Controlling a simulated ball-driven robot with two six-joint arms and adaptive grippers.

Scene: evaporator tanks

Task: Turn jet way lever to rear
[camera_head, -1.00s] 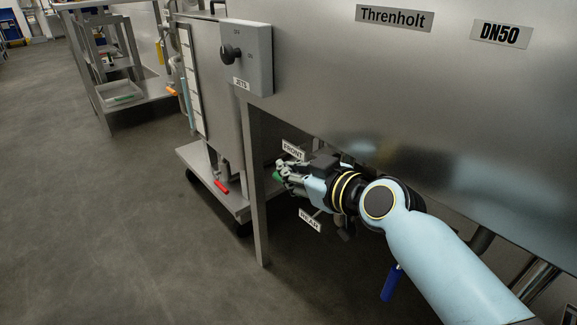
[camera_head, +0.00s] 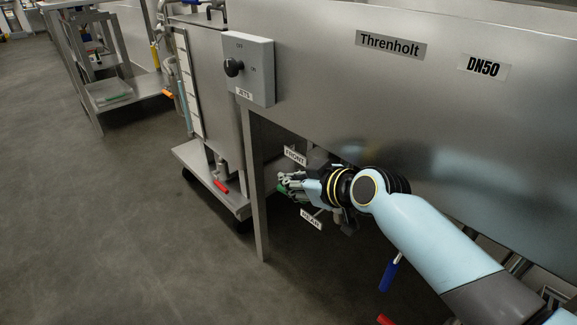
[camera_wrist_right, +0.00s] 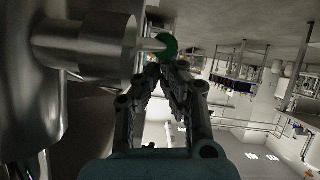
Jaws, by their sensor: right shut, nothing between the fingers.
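The green lever (camera_wrist_right: 168,45) shows in the wrist view as a curved end on a metal stem, right at my fingertips. In the head view only a bit of green (camera_head: 282,188) shows at the fingers. My right gripper (camera_head: 283,184) is under the tank, between the FRONT label (camera_head: 295,156) and the REAR label (camera_head: 311,219). In the wrist view the right gripper (camera_wrist_right: 167,66) has its fingertips together, next to the lever with nothing held between them. I cannot tell whether they touch it. My left gripper is out of view.
The steel tank (camera_head: 420,130) hangs over my right arm, with its leg (camera_head: 256,190) left of the gripper. A JETS switch box (camera_head: 248,68) is above. A blue handle (camera_head: 389,273) hangs below my arm.

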